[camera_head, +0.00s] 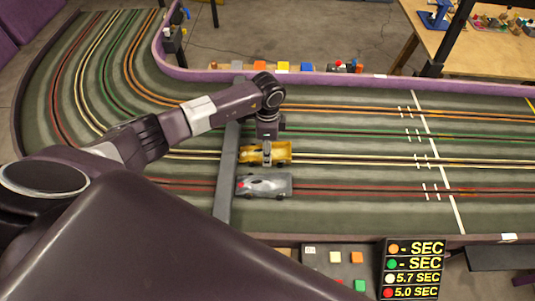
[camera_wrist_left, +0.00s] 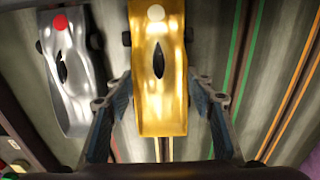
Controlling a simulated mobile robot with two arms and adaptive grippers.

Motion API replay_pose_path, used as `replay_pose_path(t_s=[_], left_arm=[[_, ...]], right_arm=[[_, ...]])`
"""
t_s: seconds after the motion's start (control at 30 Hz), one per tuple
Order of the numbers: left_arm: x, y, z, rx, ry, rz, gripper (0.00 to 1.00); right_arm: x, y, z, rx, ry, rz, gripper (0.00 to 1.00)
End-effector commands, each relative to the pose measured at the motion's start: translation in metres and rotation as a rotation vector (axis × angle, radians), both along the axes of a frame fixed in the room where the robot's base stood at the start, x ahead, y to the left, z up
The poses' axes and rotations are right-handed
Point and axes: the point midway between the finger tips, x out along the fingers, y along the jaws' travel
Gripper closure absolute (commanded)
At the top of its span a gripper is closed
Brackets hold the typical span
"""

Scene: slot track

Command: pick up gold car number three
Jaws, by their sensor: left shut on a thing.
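The gold car (camera_head: 281,153) sits on the white-lined lane of the track, just right of a grey bar across the lanes. It has a white dot and a dark cockpit, clear in the left wrist view (camera_wrist_left: 161,95); I cannot make out a number. My left gripper (camera_head: 267,155) reaches down over it from above. In the left wrist view its blue-grey fingers (camera_wrist_left: 162,88) lie on both sides of the car's body, and it is shut on the car. I cannot tell whether the car touches the track. My right gripper is not in view.
A silver car (camera_head: 266,187) with a red dot stands in the red lane beside the gold car. The grey bar (camera_head: 226,176) spans the lanes to the left. A lap-time board (camera_head: 413,268) stands at the front edge. The track to the right is clear.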

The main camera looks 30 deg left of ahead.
Motion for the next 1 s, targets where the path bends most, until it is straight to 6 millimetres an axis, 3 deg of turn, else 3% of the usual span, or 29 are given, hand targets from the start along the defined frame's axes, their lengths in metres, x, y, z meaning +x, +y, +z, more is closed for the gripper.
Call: replay_pose_path(t_s=[0.13, 0.57, 0.77, 1.0], left_arm=[[0.0, 0.0, 0.0, 0.0, 0.0, 0.0, 0.8], [0.002, 0.0, 0.012, -0.001, -0.004, 0.0, 0.8], [0.002, 0.0, 0.043, 0.0, -0.007, 0.0, 0.8], [0.003, 0.0, 0.102, -0.001, -0.009, -0.001, 0.8]], right_arm=[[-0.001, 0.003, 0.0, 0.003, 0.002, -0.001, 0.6], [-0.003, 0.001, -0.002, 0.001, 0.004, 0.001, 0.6], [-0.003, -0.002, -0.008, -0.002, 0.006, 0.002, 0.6], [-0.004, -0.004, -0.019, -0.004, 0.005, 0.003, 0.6]])
